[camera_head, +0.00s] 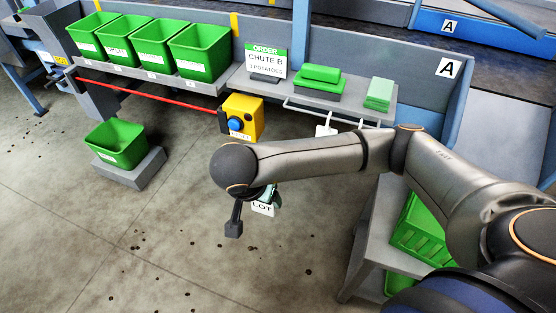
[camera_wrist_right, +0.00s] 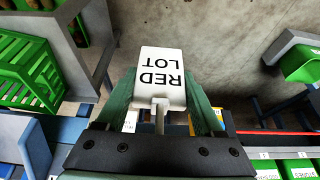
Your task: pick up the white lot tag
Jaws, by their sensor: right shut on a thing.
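The white lot tag (camera_wrist_right: 161,65) reads "RED LOT" and appears upside down in the right wrist view. My right gripper (camera_wrist_right: 165,105) is shut on its narrow stem, with the green fingers on either side. In the head view the tag (camera_head: 263,209) hangs below my right gripper (camera_head: 268,192), clear of the shelf and above the floor. Part of it is hidden by my wrist, and only "LOT" reads there. My left gripper is not in view.
Another white tag (camera_head: 326,130) hangs at the rail (camera_head: 300,108) under the shelf, partly behind my right arm. A yellow box with a blue button (camera_head: 242,117) stands left of it. Green bins (camera_head: 200,52) line the back left. Open floor lies at the front left.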

